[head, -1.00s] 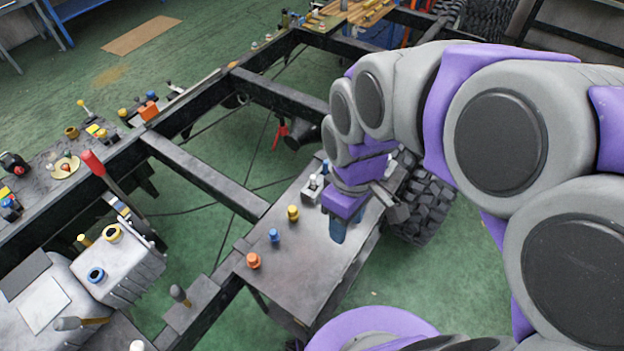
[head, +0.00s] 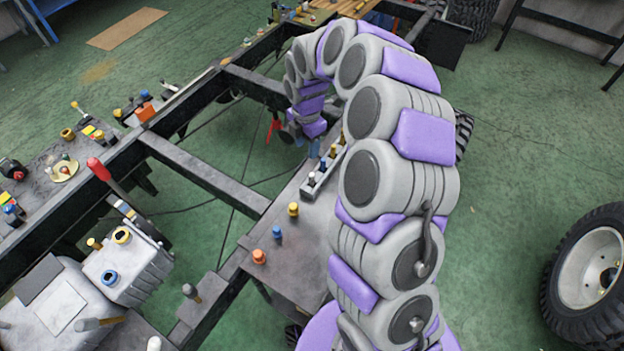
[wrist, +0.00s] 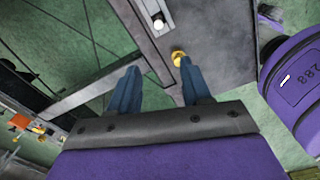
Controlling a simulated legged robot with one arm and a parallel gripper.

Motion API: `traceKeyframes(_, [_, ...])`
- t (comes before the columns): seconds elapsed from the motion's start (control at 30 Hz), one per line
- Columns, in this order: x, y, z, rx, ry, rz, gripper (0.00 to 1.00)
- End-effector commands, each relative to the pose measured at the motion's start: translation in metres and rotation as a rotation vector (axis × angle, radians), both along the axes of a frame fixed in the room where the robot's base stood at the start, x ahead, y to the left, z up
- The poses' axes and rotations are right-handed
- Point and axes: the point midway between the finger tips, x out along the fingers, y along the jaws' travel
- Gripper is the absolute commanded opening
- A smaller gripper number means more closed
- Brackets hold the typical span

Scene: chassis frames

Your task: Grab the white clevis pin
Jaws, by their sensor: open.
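A small white pin (head: 311,179), which looks like the white clevis pin, stands at the near end of a grey rack (head: 318,184) on the metal bench. A white-topped pin (wrist: 158,20) also shows at the top of the wrist view, beyond my fingertips; it seems to be the same one. My gripper (head: 313,147) hangs above the far part of the bench, near the rack. In the wrist view its blue fingers (wrist: 160,65) are spread and empty, apart from the pin. A yellow pin (wrist: 178,57) shows beside the right fingertip.
A blue pin (head: 322,165) and a yellow one (head: 341,139) share the rack. Yellow (head: 293,209), blue (head: 277,232) and orange (head: 259,257) pieces stand on the near bench (head: 300,240). Dark chassis beams (head: 205,168) run to the left. A wheel (head: 590,275) stands at right.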

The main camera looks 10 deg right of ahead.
Motion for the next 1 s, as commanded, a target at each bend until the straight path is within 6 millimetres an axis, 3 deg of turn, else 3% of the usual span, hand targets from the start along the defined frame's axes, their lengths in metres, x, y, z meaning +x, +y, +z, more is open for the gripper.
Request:
traceKeyframes(0.27, [0.007, -0.014, -0.018, -0.002, -0.002, 0.044, 0.48])
traceKeyframes(0.8, [0.006, -0.007, -0.117, -0.009, 0.002, 0.043, 0.48])
traceKeyframes(1.0, [0.007, -0.011, -0.131, -0.004, -0.003, 0.041, 0.48])
